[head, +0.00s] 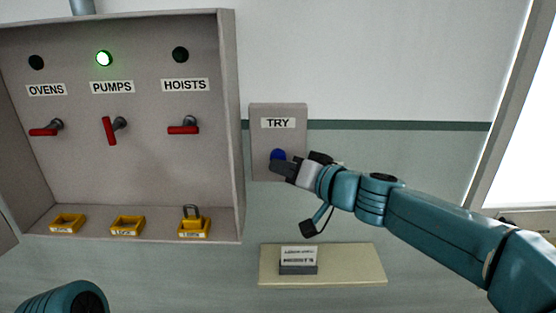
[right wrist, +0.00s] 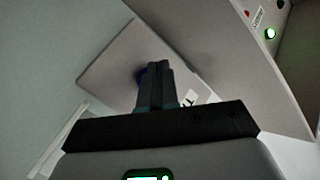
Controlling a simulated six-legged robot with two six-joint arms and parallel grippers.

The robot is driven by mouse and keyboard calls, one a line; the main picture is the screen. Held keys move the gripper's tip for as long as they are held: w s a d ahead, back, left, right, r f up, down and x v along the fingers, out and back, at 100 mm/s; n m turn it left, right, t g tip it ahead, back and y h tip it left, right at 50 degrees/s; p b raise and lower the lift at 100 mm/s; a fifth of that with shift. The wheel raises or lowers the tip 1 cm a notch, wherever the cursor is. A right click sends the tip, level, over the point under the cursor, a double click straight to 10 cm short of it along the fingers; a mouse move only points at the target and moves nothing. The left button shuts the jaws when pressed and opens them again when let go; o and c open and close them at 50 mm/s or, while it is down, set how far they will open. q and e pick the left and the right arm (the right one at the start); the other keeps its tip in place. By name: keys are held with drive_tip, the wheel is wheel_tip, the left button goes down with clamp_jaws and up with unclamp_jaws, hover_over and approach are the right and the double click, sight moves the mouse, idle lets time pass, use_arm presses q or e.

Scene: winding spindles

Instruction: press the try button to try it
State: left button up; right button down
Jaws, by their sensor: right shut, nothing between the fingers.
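The try button (head: 278,154) is a round blue button on a grey plate labelled TRY (head: 278,122), on the wall right of the cabinet. My right gripper (head: 274,166) is shut and empty, its fingertips at the button's lower edge in the head view. I cannot tell whether they touch it. In the right wrist view, the shut fingers (right wrist: 156,72) point at the plate (right wrist: 112,68) and mostly hide the button; a blue bit (right wrist: 141,76) shows beside them. My left gripper is out of view.
A grey cabinet (head: 239,150) holds red-handled switches marked OVENS, PUMPS and HOISTS. The PUMPS lamp (head: 104,58) is lit green; its handle (head: 109,131) points down, the others lie sideways. Yellow trays stand below, one with a padlock (head: 193,217). A shelf (head: 350,265) holds a sign.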

drive_tip(key=shift+w, duration=0.45)
idle(0.6)
drive_tip(key=shift+s+b, duration=0.75)
drive_tip(key=shift+s, duration=0.15)
drive_tip(key=s+b, duration=0.3)
drive_tip(key=s, duration=0.2)
